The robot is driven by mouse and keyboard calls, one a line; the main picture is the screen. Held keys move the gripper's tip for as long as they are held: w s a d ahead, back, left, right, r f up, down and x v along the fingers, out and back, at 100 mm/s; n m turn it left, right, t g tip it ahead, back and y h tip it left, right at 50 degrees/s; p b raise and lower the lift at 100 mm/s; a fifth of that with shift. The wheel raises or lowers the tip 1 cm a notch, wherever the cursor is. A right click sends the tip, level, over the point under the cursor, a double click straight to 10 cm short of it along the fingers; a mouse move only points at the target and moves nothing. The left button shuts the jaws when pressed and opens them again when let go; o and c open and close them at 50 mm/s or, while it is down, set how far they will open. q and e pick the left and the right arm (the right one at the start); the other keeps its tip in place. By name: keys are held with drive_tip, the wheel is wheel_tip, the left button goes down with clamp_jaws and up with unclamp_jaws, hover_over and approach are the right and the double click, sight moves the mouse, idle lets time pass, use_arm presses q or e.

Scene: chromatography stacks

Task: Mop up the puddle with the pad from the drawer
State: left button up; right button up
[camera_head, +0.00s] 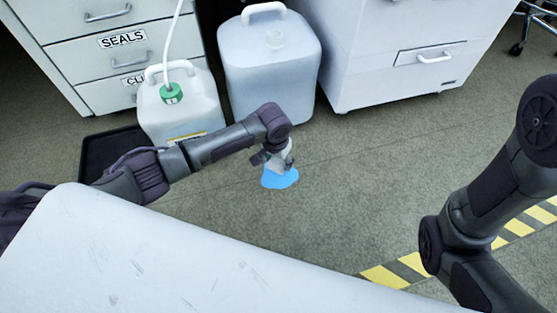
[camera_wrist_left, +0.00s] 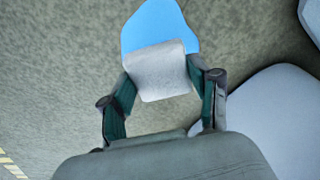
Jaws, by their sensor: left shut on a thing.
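A small bright blue puddle (camera_head: 281,178) lies on the grey-green floor. My left gripper (camera_head: 274,158) reaches down over it from the left and is shut on a light grey pad (camera_head: 283,155). In the left wrist view the pad (camera_wrist_left: 161,70) sits between the two fingers of the left gripper (camera_wrist_left: 160,90). The pad overlaps the near part of the puddle (camera_wrist_left: 158,26); I cannot tell whether it touches the floor. My right arm shows at the right, but its gripper is out of view.
A white jug with a green cap (camera_head: 178,105) stands at a black tray (camera_head: 100,150). A larger white jug (camera_head: 270,70) stands beside it. Drawer cabinets (camera_head: 70,25) and (camera_head: 385,85) line the back. Yellow-black tape (camera_head: 385,276) marks the floor at right. Floor right of the puddle is clear.

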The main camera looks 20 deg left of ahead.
sight(280, 180)
use_arm(q)
wheel_tip(280, 180, down, 3)
drive_tip(key=b, duration=0.4)
drive_tip(key=shift+f, duration=1.05)
drive_tip(key=shift+p, duration=0.35)
drive_tip(key=shift+s+f, duration=0.1)
drive_tip(key=shift+f, duration=0.1)
drive_tip(key=shift+s+d+p, duration=0.3)
drive_tip(key=shift+s+p, duration=0.1)
drive_tip(key=shift+p, duration=0.5)
drive_tip(key=shift+s+d+p, duration=0.3)
drive_tip(key=shift+s+p, duration=0.1)
